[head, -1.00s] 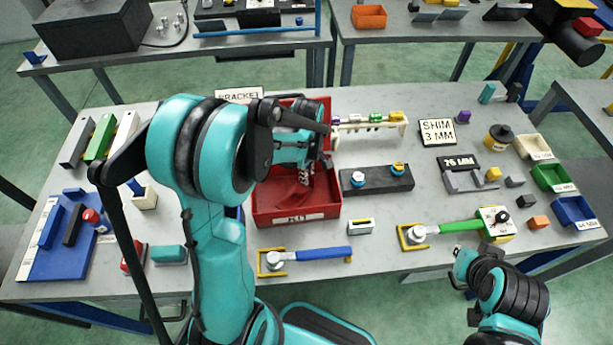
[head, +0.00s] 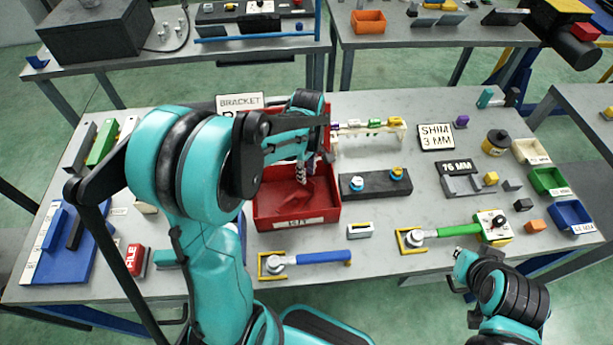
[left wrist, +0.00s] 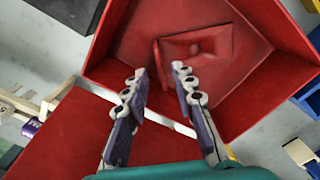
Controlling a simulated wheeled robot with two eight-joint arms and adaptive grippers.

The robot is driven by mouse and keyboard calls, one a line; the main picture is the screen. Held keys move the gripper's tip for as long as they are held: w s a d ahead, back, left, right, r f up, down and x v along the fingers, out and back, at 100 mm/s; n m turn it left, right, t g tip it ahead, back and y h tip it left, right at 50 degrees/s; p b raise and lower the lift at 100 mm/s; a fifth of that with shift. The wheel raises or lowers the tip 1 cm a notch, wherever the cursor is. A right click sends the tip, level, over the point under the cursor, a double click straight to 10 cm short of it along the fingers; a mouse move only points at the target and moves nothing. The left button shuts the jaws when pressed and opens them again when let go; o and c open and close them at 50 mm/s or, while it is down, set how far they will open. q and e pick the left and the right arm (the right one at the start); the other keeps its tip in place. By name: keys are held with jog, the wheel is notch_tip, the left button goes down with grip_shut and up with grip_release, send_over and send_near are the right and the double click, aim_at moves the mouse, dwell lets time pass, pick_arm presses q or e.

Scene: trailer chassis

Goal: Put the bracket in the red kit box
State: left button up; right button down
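The red kit box (head: 270,224) stands open near the middle of the table, with a KIT label on its front. A red angled part with a small round boss, seemingly the bracket (left wrist: 200,45), lies on the box floor in the left wrist view. It shows only faintly against the red floor in the head view (head: 294,194). My left gripper (left wrist: 162,85) has its fingers apart, with nothing between them. It hangs over the box, apart from the part as far as I can tell. My right gripper (head: 459,268) is by the front table edge; its fingers are too small to read.
The box's raised lid stands behind it, partly hidden by my left arm. A BRACKET sign (head: 240,102) stands behind that arm. A black block with knobs (head: 375,183) is right of the box, and a blue-handled tool (head: 320,257) lies in front.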

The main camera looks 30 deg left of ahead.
pick_arm(q)
notch_tip(320, 180, up, 7)
jog(key=shift+f+p, duration=0.15)
jog(key=shift+p, duration=0.6)
jog(key=s+d+r+m+t, duration=0.2)
jog(key=s+d+m+t, duration=0.1)
jog(key=s+m, duration=0.3)
jog(key=s+d+r+m+t, duration=0.3)
jog(key=s+m, duration=0.3)
jog(key=m, duration=0.3)
jog(key=shift+d+r+m+t, duration=0.2)
jog(key=shift+r+m+t, duration=0.2)
jog(key=shift+t, duration=0.3)
notch_tip(320, 180, down, 6)
jog(key=b, duration=0.5)
jog(key=shift+b, duration=0.4)
jog(key=shift+s, duration=0.1)
jog(key=shift+c, duration=0.3)
